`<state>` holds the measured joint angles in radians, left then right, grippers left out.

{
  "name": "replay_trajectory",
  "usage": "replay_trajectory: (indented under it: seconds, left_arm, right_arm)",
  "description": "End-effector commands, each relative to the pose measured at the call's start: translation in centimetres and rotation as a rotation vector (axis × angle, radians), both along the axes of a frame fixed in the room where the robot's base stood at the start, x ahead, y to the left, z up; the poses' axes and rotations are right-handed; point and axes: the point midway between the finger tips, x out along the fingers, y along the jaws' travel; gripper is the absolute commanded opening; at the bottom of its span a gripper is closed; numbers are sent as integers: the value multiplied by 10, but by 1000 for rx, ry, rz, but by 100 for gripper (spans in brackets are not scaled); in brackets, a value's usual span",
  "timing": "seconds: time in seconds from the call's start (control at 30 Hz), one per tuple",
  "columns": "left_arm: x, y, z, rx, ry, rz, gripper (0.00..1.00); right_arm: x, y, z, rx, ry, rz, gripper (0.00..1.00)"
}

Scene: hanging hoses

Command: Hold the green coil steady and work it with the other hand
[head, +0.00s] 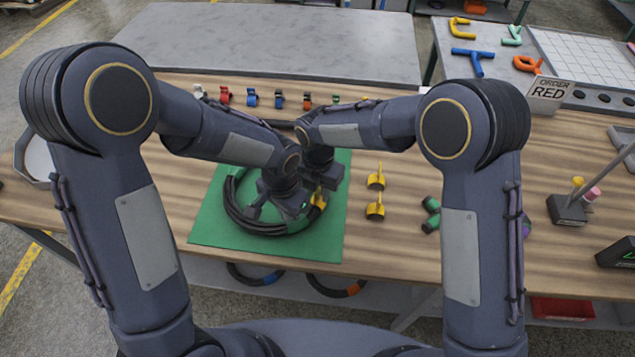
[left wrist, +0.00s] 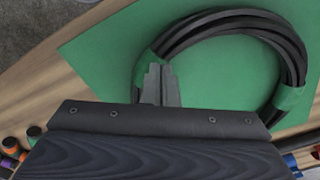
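The green coil is a black hose coil (head: 240,219) with green bands, lying flat on a green mat (head: 213,226). It also shows in the left wrist view (left wrist: 290,50). My right gripper (head: 317,191) is at the coil's right side. A yellow clip (head: 319,199) sits right at its fingertips, by the hose; the fingers are mostly hidden.
Two yellow clips (head: 376,209) stand right of the mat, with green-ended black pieces (head: 431,205) beyond. A row of coloured clips (head: 252,98) lines the back. Two hose coils (head: 336,288) hang below the table's front edge.

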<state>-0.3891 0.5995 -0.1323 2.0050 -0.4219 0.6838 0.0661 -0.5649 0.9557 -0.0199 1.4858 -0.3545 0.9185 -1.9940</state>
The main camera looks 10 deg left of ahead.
Motion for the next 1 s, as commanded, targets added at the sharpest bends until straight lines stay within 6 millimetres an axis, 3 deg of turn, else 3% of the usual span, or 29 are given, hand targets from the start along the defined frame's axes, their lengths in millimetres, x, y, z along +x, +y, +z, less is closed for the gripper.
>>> replay_trajectory:
  seconds: [0.23,0.47,1.0]
  left_arm:
    - [0,0,0,0,0,0,0]
    - [0,0,0,0,0,0,0]
    - [0,0,0,0,0,0,0]
  right_arm:
    - [0,0,-1,0,0,0,28]
    - [0,0,0,0,0,0,0]
    - [0,0,0,0,0,0,0]
